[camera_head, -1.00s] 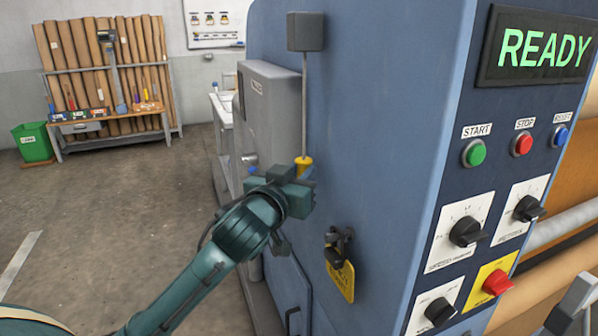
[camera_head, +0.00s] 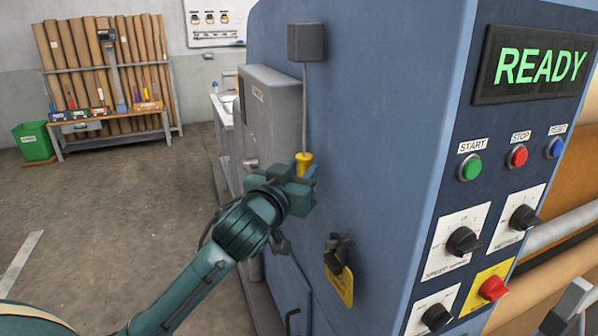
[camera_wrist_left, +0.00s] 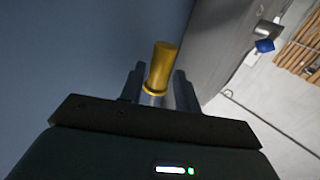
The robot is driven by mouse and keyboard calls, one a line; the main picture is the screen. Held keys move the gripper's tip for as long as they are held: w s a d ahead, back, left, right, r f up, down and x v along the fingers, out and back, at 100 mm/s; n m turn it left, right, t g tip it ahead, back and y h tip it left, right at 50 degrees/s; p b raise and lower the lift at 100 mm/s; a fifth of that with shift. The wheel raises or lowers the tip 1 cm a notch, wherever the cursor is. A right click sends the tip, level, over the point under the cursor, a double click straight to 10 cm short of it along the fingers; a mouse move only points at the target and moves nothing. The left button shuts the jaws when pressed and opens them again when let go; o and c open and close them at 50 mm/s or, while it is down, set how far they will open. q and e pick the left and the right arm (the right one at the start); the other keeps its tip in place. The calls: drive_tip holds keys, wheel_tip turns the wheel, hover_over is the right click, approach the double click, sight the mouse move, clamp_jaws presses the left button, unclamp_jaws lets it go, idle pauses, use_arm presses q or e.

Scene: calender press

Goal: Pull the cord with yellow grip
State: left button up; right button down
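The cord (camera_head: 305,105) hangs from a dark grey box (camera_head: 306,42) on the blue machine's side. Its yellow grip (camera_head: 304,162) is at the cord's lower end. My left gripper (camera_head: 299,183) is at the grip, which partly shows above it. In the left wrist view, the yellow grip (camera_wrist_left: 162,67) stands between the two fingers, with narrow gaps visible beside it, so the fingers look open around it. Contact cannot be made out clearly. My right gripper is not in view.
The blue machine's panel (camera_head: 440,130) stands close on the right, with knobs and buttons. A grey cabinet (camera_head: 270,110) juts out behind the gripper. The floor (camera_head: 110,205) at left is clear.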

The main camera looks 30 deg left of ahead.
use_arm(q)
drive_tip(key=o, duration=0.3)
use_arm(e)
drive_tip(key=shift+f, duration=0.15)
use_arm(q)
drive_tip(key=shift+s, duration=0.15)
drive_tip(key=shift+s+d+p, duration=0.2)
drive_tip(key=shift+s+p, duration=1.9)
drive_tip(key=shift+s, duration=1.15)
drive_tip(key=shift+s+d+p, duration=0.15)
drive_tip(key=shift+s+p, duration=1.9)
drive_tip(key=shift+s, duration=1.15)
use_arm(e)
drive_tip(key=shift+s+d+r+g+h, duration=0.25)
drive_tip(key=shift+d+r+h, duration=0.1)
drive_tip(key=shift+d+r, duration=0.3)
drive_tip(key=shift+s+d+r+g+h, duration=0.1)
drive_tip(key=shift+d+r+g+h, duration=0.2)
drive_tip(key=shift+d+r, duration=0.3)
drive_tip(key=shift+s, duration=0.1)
